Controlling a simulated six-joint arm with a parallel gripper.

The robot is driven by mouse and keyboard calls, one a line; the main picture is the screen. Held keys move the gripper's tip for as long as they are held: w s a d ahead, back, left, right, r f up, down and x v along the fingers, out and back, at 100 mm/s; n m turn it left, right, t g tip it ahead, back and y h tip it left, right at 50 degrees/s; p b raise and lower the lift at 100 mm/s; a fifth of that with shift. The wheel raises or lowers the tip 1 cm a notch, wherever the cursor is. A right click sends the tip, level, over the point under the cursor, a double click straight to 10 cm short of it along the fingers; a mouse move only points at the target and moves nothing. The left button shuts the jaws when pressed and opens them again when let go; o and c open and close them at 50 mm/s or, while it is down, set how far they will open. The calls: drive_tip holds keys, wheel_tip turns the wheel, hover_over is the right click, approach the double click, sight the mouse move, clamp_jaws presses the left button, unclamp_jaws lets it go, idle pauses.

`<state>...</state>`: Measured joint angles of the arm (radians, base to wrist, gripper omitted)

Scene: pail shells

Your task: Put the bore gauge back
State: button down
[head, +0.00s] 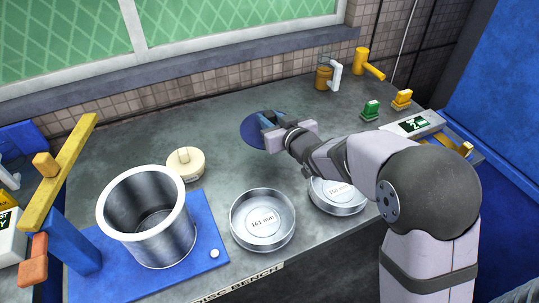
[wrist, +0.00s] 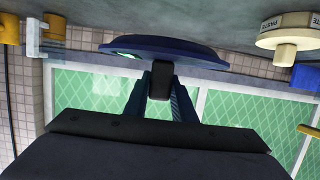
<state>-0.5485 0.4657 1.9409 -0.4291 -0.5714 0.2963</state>
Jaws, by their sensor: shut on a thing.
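The bore gauge (head: 250,131) appears to be a dark blue disc with a dark stem, over the middle back of the bench. My gripper (head: 273,124) is shut on its stem and partly covers it in the head view. In the wrist view the gauge (wrist: 205,50) is edge-on, a small green patch on its left side, its stem between my fingers (wrist: 161,85). I cannot tell whether the disc clears the bench. A grey box with a green screen (head: 414,124) and yellow bars (head: 452,146) stand at the bench's right end, apart from the gauge.
A metal pail shell (head: 165,245) stands on a blue mat (head: 215,235) at front left, beside a cream pot (head: 185,163). A round tin marked 161 mm (head: 262,238) and another tin (head: 338,207) lie at the front.

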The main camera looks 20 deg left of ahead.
drive_tip(key=shift+f+p, duration=0.5)
drive_tip(key=shift+f, duration=4.35)
drive_tip(key=shift+f, duration=0.1)
drive_tip(key=shift+f, duration=0.2)
drive_tip(key=c, duration=1.5)
unclamp_jaws()
drive_tip(key=shift+r, duration=0.1)
drive_tip(key=shift+s+d+r, duration=0.1)
drive_tip(key=shift+r, duration=0.05)
drive_tip(key=b+v, duration=0.1)
drive_tip(key=v, duration=1)
drive_tip(key=shift+s+d+r+b, duration=0.2)
drive_tip(key=shift+s+d+b, duration=0.05)
drive_tip(key=shift+b, duration=0.15)
